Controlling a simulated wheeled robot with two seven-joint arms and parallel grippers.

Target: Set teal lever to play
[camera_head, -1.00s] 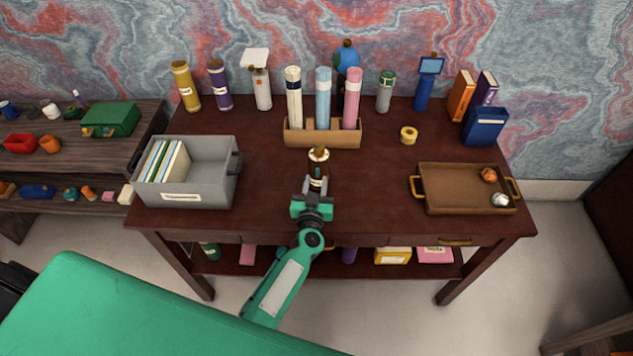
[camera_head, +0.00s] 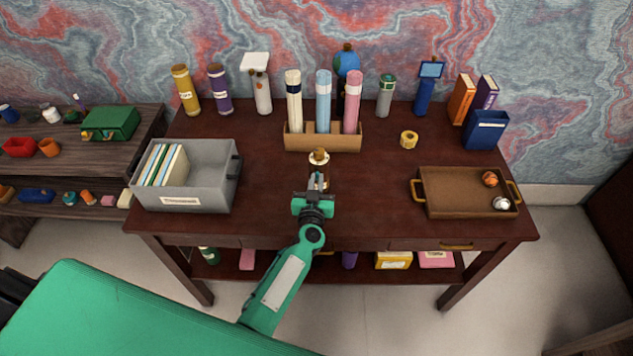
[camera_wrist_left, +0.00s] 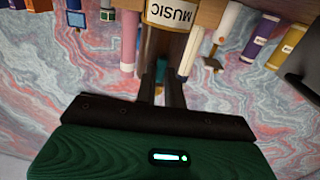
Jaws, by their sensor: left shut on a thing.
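A small dark brown object with a cream-and-gold round top (camera_head: 319,157) stands near the middle of the desk. Its cream label reading MUSIC (camera_wrist_left: 172,14) shows upside down in the left wrist view. My left gripper (camera_head: 316,184) comes from the front edge and reaches this object, hiding most of its front. In the left wrist view the dark fingers (camera_wrist_left: 162,90) are close together, with a small teal piece (camera_wrist_left: 160,69), seemingly the teal lever, between their tips. The lever's exact setting and any play mark are hidden. My right gripper is not in view.
A wooden holder (camera_head: 322,141) with three tubes stands behind. A grey bin (camera_head: 209,190) with files is on the left. A brown tray (camera_head: 450,204) with two balls is on the right, near a yellow tape roll (camera_head: 409,140). Desk on both sides of the gripper is clear.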

